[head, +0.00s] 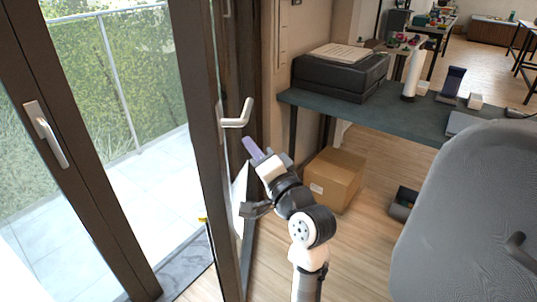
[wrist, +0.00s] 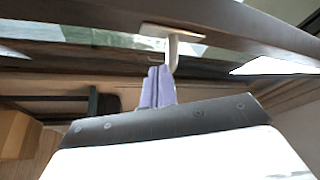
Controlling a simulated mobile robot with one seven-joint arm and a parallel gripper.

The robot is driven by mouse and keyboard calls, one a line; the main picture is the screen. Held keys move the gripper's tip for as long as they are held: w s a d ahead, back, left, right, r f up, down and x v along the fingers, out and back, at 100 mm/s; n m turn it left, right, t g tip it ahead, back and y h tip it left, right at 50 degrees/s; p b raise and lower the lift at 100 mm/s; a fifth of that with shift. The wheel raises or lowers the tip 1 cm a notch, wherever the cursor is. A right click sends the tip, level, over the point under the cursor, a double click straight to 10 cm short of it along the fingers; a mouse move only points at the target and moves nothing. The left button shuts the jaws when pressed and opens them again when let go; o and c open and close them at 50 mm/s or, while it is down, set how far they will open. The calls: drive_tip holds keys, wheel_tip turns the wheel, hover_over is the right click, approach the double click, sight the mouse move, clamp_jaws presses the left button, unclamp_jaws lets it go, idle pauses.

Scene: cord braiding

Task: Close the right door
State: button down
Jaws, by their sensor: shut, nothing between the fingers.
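The right door (head: 207,120) is a dark brown framed door, standing open and seen nearly edge-on in the head view. Its pale lever handle (head: 237,117) sticks out to the right. My gripper (head: 252,148), with purple fingers, is shut and empty just below and right of the handle. In the wrist view my gripper's fingers (wrist: 157,88) point at the handle (wrist: 173,48), very close to it. I cannot tell whether they touch. The left door (head: 75,150), with its own pale handle (head: 47,135), stands at the left.
A balcony floor (head: 155,185) shows through the wide gap between the doors. A dark table (head: 400,113) bearing a black printer (head: 340,75) stands to the right. A cardboard box (head: 335,178) is on the floor below it. A grey chair (head: 470,220) fills the lower right.

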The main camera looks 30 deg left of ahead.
drive_tip(key=w+d+f+m+g+h, duration=0.1)
drive_tip(key=w+d+f+m+g, duration=0.1)
drive_tip(key=d+f+m+g, duration=0.35)
drive_tip(key=a+f+n+t+p, duration=0.2)
drive_tip(key=a+p, duration=0.1)
drive_tip(key=a, duration=0.9)
drive_tip(key=shift+w+a+p, duration=0.3)
